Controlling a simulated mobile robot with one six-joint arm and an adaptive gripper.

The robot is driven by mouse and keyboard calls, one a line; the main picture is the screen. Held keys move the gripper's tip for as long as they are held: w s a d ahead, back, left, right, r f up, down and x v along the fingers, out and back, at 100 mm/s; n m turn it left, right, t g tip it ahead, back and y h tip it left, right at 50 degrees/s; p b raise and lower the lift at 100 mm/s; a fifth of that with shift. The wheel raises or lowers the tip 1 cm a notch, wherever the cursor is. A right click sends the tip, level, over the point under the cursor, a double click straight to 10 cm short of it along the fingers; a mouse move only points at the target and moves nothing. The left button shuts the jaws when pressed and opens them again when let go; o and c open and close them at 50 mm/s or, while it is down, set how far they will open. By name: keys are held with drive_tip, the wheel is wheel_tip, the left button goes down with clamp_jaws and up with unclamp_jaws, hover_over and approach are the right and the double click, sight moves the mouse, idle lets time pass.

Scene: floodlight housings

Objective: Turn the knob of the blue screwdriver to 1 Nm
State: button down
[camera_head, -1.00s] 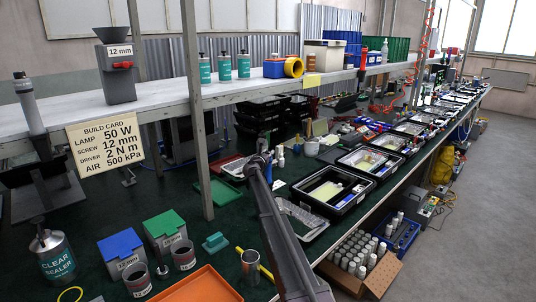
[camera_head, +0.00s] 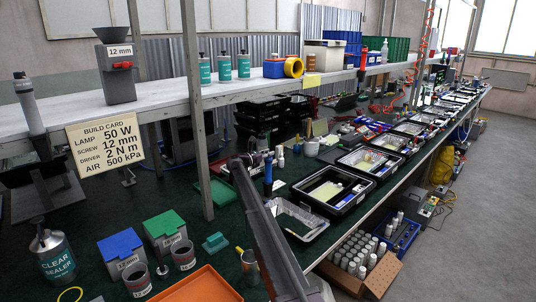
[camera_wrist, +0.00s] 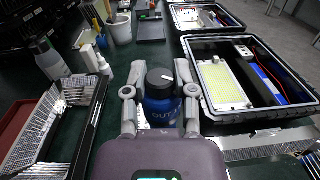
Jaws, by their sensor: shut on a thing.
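The blue screwdriver (camera_wrist: 160,110) stands between the fingers of my gripper (camera_wrist: 157,88) in the wrist view, with white lettering partly visible on its body. Its dark knob (camera_wrist: 158,78) is on top and carries a white mark; the scale is too small to read. My gripper is shut on the screwdriver, one finger on each side. In the head view the blue screwdriver (camera_head: 268,176) shows upright beyond my arm, which hides part of the gripper there.
A build card (camera_head: 104,145) reads DRIVER 2 N m. A black open case (camera_wrist: 245,85) with a lamp panel lies right of the gripper. An orange tray (camera_head: 195,285) lies nearer.

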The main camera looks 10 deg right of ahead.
drive_tip(key=shift+c, duration=2)
unclamp_jaws()
drive_tip(key=v, duration=0.7)
drive_tip(key=shift+a, duration=0.2)
drive_tip(key=shift+s, duration=0.2)
